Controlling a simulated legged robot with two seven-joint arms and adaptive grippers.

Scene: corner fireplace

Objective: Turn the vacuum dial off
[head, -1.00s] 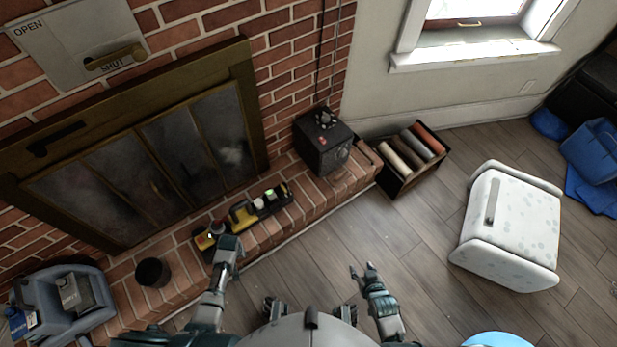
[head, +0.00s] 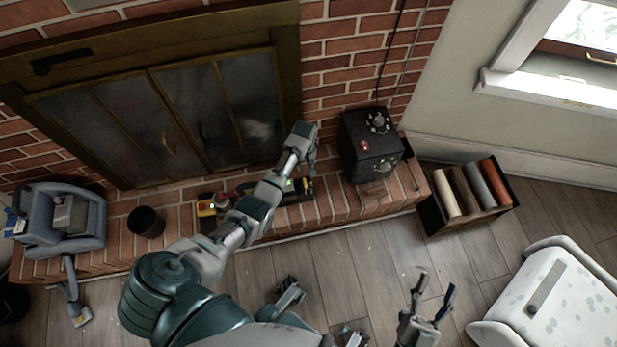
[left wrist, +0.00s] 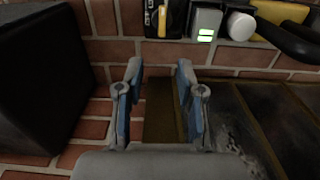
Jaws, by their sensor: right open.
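A black box (head: 372,150) with a round dial (head: 378,122) on top and a red switch stands on the brick hearth, right of the fireplace doors. A grey-blue machine (head: 62,218), which looks like a vacuum with a hose and nozzle, sits at the hearth's left end; no dial can be made out on it. My left gripper (head: 308,150) is over the hearth, left of the black box and apart from it. In the left wrist view its fingers (left wrist: 158,70) are apart and empty, with the box's dark side at left. My right gripper (head: 434,300) is open and empty above the floor.
A yellow and black tool set (head: 212,205) lies on the hearth, partly behind my left arm. A dark cup (head: 146,222) stands left of it. A crate of rolls (head: 440,215) is right of the hearth; a white cabinet (head: 550,295) is at lower right.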

